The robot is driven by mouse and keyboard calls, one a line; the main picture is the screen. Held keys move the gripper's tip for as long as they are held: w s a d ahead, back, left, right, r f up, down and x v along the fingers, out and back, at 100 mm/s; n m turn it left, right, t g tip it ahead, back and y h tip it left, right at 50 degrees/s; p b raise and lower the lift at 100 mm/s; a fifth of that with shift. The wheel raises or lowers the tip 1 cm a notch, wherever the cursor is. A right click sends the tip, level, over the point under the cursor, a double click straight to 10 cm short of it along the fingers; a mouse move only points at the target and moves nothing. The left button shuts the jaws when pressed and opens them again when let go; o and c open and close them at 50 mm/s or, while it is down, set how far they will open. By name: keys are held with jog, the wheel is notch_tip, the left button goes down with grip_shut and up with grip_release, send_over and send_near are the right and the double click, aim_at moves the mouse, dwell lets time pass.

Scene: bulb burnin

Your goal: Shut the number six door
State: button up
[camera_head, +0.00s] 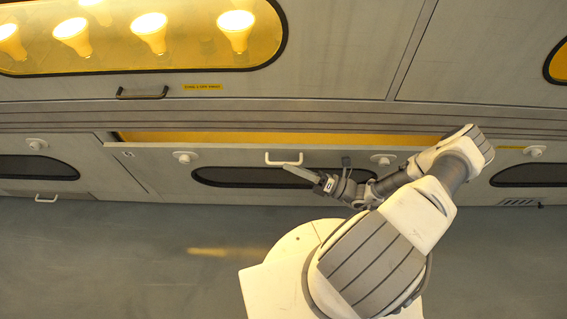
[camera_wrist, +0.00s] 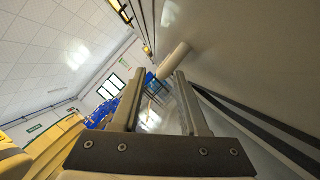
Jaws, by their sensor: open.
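A long grey lower door (camera_head: 225,158) with a dark oval window stands ajar. A yellow-lit gap (camera_head: 290,138) shows along its top edge. A small mark near its left end is too small to read, so I cannot confirm the number six. A white bar handle (camera_head: 284,160) sits at its upper middle. My gripper (camera_head: 299,172) is beside the handle, with its fingers pointing towards it. In the wrist view my gripper (camera_wrist: 160,73) is open, and a pale rounded bar, likely the handle (camera_wrist: 174,59), shows at the fingertips. I cannot tell whether they touch.
Above is a closed upper door with a lit window (camera_head: 150,35) showing several glowing bulbs, and a dark handle (camera_head: 142,93). Other lower doors (camera_head: 38,168) flank the ajar one. White round knobs (camera_head: 185,157) line the front. The grey floor (camera_head: 120,250) is clear at the left.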

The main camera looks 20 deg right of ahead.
jog(key=shift+x, duration=1.5)
jog(key=shift+c, duration=0.2)
grip_shut()
jog(key=shift+d, duration=0.1)
